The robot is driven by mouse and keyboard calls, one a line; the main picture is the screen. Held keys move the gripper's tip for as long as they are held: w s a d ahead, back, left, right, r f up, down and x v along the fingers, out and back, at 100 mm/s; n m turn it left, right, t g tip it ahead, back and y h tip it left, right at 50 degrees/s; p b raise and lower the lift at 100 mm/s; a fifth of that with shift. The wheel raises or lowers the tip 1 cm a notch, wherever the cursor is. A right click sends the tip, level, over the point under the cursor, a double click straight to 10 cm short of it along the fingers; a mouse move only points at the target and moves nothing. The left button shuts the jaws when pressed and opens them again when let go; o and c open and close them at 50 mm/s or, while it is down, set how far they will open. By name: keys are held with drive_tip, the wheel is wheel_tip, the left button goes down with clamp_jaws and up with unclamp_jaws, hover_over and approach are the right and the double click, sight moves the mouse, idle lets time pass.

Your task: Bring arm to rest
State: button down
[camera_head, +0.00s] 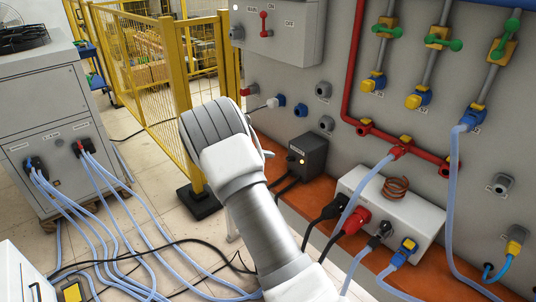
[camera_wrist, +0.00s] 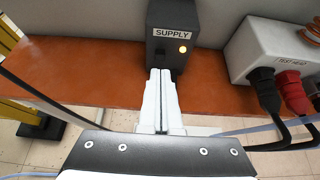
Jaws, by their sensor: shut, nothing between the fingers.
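My arm reaches up the middle of the head view, and its end hides most of my gripper there. In the wrist view my gripper (camera_wrist: 161,75) shows two pale fingers side by side, closed together with nothing between them. The fingertips point at the lower front of the black supply box (camera_wrist: 178,20), which bears a "SUPPLY" label and a lit orange lamp. I cannot tell whether they touch it. The supply box (camera_head: 307,156) stands on the orange-brown shelf against the grey wall panel, right of my arm's end in the head view.
The white test head box (camera_head: 388,215) with a copper coil, plugs and hoses stands right on the shelf (camera_head: 290,200). A yellow fence (camera_head: 180,90) stands behind left. A grey cabinet (camera_head: 50,110) is at left, with blue hoses across the floor. Red pipes and valves line the wall.

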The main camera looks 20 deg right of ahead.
drive_tip(key=s+a+r+m+g+y, duration=0.1)
drive_tip(key=s+a+r+m+y, duration=0.15)
drive_tip(key=s+r+m, duration=0.5)
drive_tip(key=s+a+r+m+y, duration=0.1)
drive_tip(key=s+r+m+y, duration=0.35)
drive_tip(key=s+r, duration=0.6)
drive_tip(key=s+a+r+m+t+y, duration=0.1)
drive_tip(key=s+a+m, duration=0.4)
drive_tip(key=s, duration=0.7)
drive_tip(key=s+a+m+t+y, duration=0.1)
drive_tip(key=s+a+m+y, duration=0.2)
drive_tip(key=s+a, duration=0.3)
drive_tip(key=s+m, duration=0.1)
drive_tip(key=s, duration=0.4)
drive_tip(key=shift+s+r+m+t, duration=0.3)
drive_tip(key=shift+s+r+m, duration=0.05)
drive_tip(key=shift+r+m, duration=0.05)
